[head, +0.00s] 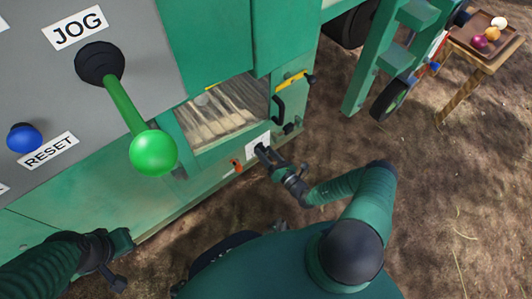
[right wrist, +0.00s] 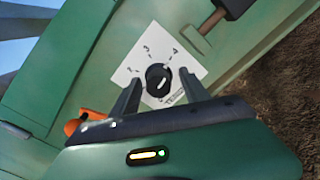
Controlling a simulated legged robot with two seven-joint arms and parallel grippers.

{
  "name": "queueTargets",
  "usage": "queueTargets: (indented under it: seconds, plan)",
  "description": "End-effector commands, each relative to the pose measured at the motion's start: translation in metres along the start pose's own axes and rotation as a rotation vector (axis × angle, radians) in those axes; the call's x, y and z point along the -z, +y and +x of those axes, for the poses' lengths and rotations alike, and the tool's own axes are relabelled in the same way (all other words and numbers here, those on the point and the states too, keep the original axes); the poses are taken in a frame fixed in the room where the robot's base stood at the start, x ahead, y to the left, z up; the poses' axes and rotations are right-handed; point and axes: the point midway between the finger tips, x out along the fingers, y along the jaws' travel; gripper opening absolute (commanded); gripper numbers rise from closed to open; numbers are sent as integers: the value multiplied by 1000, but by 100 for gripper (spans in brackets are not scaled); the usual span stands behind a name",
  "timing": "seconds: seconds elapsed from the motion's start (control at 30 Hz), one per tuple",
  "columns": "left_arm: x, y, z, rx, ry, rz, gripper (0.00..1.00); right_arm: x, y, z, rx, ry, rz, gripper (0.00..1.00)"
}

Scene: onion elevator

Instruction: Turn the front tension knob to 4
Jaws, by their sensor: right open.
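The black tension knob (right wrist: 158,77) sits on a white square plate (right wrist: 194,67) marked with digits; the 4 is at the plate's upper right. A small pale mark shows on the knob, but which digit it points to is unclear. My right gripper (right wrist: 159,84) is open, with one finger on each side of the knob; contact cannot be told. In the head view the right gripper (head: 264,152) is at the plate (head: 256,143), low on the green machine, and hides the knob. My left gripper (head: 119,259) is at the lower left, away from the plate; its jaws are unclear.
A green-balled lever (head: 153,153) and a blue reset button (head: 24,138) are on the grey panel. An orange part (right wrist: 72,127) is close to the right gripper. Bare ground (head: 440,190) lies to the right.

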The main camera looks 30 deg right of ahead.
Motion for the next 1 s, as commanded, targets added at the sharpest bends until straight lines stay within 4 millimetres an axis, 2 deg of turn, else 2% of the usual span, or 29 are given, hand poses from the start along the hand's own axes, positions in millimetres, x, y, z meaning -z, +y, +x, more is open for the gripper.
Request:
queueTargets:
  seconds: [0.13,0.23,0.37,0.5,0.7,0.83,1.0]
  plan:
    - [0,0,-2,0,0,0,0,-1,1,-2,0,0,0,53]
    - [2,0,-10,0,0,0,0,-3,2,-12,1,0,0,53]
    - [6,0,-26,0,0,0,0,-6,3,-43,4,-1,0,53]
    - [10,0,-43,0,0,0,0,-5,3,-85,4,0,1,53]
    - [14,0,-58,0,0,0,0,-2,1,-139,4,0,1,53]
    - [15,0,-62,0,0,0,0,0,-1,-161,3,1,1,53]
    - [15,0,-62,0,0,0,0,1,-1,-169,1,0,2,53]
